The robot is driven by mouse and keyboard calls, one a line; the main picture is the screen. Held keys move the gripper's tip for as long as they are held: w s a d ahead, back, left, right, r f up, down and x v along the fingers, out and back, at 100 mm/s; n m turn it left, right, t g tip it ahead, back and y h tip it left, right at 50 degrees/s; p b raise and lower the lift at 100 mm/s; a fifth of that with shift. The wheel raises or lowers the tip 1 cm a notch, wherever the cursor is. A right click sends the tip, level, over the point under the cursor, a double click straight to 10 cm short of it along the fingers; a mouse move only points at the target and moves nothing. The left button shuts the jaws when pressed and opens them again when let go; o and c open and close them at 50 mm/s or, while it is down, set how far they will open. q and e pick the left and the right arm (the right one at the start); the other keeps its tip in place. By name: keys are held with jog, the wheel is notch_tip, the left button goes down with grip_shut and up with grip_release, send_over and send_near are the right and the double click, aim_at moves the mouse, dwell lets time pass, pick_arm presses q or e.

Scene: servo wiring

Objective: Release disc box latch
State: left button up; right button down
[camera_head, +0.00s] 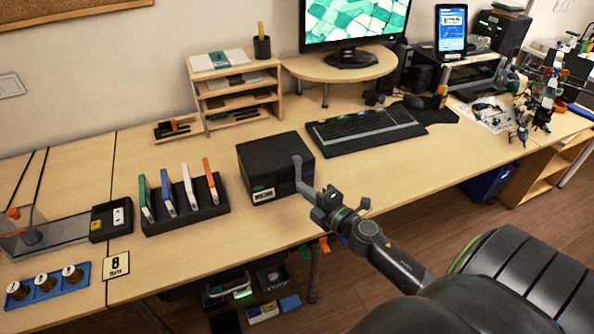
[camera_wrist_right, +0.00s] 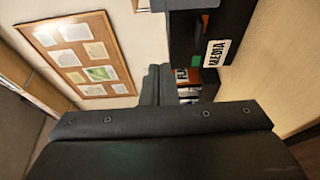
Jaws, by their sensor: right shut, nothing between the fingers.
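The black disc box (camera_head: 262,160) stands on the desk with a white label on its front. Its label also shows in the right wrist view (camera_wrist_right: 217,53), upper right, reading "MEDIA". My right gripper (camera_head: 297,160) is shut and empty, with its fingertips at the box's front right side. I cannot tell whether they touch it. In the right wrist view the gripper's fingers (camera_wrist_right: 158,86) point away beside the box. The latch cannot be made out; the gripper covers part of the box's right side. My left gripper is not in view.
A black rack (camera_head: 187,212) with several coloured disc cases stands left of the box. A keyboard (camera_head: 366,130) lies to its right and a wooden shelf unit (camera_head: 235,95) stands behind. The desk in front of the box is clear up to its edge.

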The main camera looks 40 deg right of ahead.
aim_at(300, 162)
jog(key=w+d, duration=0.3)
jog(key=w, duration=0.6)
jog(key=shift+b, duration=0.4)
jog(key=shift+s+d+f+b, duration=0.15)
jog(key=shift+s+d+b, duration=0.05)
jog(key=shift+d+b, duration=0.4)
jog(key=shift+s+d, duration=0.2)
jog(key=shift+d, duration=0.5)
jog(key=shift+r, duration=0.2)
